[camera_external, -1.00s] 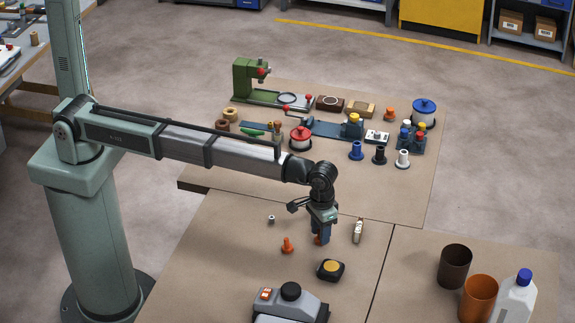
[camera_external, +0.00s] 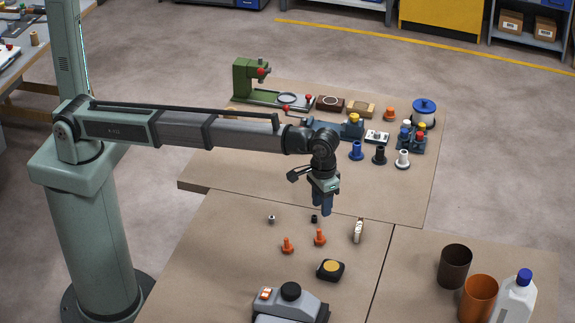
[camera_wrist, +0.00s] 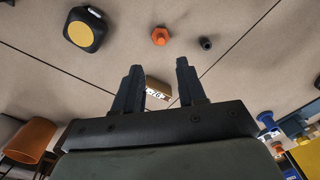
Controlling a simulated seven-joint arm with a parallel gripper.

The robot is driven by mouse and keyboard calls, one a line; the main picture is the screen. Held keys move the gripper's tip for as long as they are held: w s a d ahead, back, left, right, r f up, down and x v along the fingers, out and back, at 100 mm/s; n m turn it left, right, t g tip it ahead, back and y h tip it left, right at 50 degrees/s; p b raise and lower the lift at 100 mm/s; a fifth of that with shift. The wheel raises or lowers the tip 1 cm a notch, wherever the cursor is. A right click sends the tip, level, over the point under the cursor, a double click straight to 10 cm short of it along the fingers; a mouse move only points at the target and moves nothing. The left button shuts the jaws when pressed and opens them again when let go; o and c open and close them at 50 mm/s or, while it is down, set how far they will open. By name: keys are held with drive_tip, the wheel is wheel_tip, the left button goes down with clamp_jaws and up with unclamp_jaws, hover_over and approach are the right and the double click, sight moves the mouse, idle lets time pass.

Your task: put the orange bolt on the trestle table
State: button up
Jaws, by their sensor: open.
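Two orange bolts stand on the brown near tabletop (camera_external: 225,245) in the external view, a left one (camera_external: 288,246) and a right one (camera_external: 320,237). My gripper (camera_external: 323,211) hangs above and just behind the right bolt, apart from it. In the wrist view my gripper (camera_wrist: 158,64) has its two fingers spread with nothing held. One orange bolt (camera_wrist: 160,36) shows there beyond the fingertips, with its hexagonal end visible. I cannot tell which of the brown tabletops is the trestle table.
A small black piece (camera_external: 314,218), a metal nut (camera_external: 271,219), a tan-and-white item (camera_external: 358,231) and a black-and-yellow tape measure (camera_external: 330,269) lie near the bolts. A grey machine (camera_external: 290,303) is in front. Cups and a jug (camera_external: 514,300) stand right. The back tabletop is crowded.

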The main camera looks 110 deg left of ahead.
drive_tip(key=shift+r, duration=0.75)
